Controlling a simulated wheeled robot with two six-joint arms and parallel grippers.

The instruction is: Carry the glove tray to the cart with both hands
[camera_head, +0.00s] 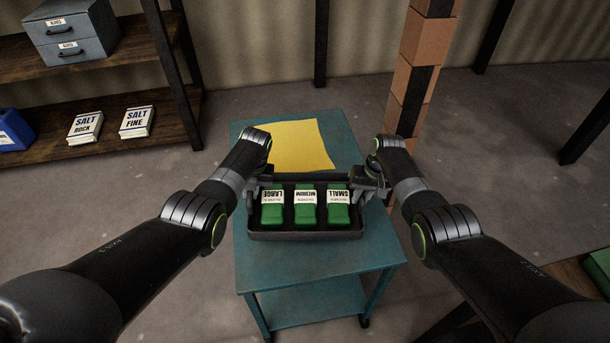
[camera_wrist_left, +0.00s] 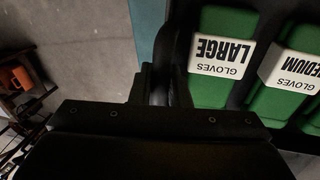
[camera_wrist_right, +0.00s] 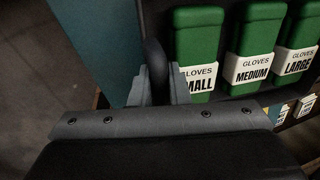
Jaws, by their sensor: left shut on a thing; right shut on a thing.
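The dark glove tray (camera_head: 305,236) is over the teal cart (camera_head: 262,267) in the head view. It holds three green glove boxes labelled large (camera_head: 272,212), medium (camera_head: 305,213) and small (camera_head: 338,214). My left gripper (camera_head: 254,186) is shut on the tray's left side; the left wrist view shows its fingers (camera_wrist_left: 160,88) around the dark rim there. My right gripper (camera_head: 360,184) is shut on the tray's right side, with its fingers (camera_wrist_right: 157,82) around the handle in the right wrist view. I cannot tell whether the tray touches the cart top.
A yellow cloth or sheet (camera_head: 302,146) lies on the cart's far part, behind the tray. A brick pillar (camera_head: 415,75) stands behind the cart at right.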

